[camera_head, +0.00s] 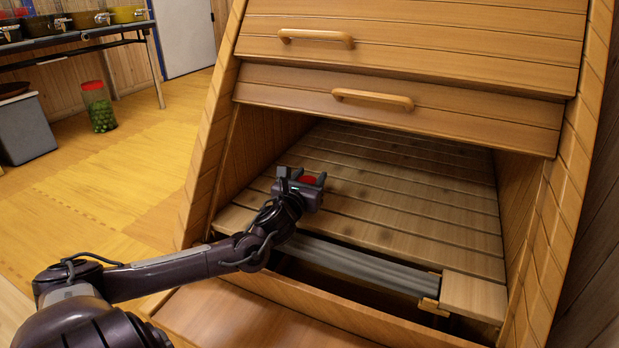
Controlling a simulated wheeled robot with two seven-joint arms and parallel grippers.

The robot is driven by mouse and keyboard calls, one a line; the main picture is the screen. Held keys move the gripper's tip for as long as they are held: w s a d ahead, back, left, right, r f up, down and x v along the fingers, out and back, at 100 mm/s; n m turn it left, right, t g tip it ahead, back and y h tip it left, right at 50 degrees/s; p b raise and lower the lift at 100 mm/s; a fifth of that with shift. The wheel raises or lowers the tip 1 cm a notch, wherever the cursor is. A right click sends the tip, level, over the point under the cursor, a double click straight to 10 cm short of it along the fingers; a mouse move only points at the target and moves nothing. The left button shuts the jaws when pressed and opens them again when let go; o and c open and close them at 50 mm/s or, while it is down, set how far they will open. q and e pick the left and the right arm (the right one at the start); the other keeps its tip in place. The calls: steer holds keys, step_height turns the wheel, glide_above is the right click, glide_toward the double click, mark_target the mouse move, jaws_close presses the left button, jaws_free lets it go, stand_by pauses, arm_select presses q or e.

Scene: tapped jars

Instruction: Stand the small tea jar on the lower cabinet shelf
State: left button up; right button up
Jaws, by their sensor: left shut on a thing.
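My left gripper (301,187) reaches into the open lower part of the wooden cabinet (213,150). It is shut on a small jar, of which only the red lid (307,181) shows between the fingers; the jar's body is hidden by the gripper. The jar is over the front left part of the slatted lower shelf (410,215). I cannot tell whether its base touches the slats. My right gripper is not in view.
Two drawers with wooden handles (372,98) hang above the opening. The shelf is otherwise bare. A grey rail (355,266) runs along its front edge, above a gap. At left stand a red-lidded jar of green things (99,107), a grey bin (25,130) and a table with tapped jars (85,20).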

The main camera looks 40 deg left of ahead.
arm_select(q)
steer(key=shift+f, duration=0.1)
stand_by(0.3)
steer(key=o, duration=1.2)
steer(key=shift+o, duration=0.2)
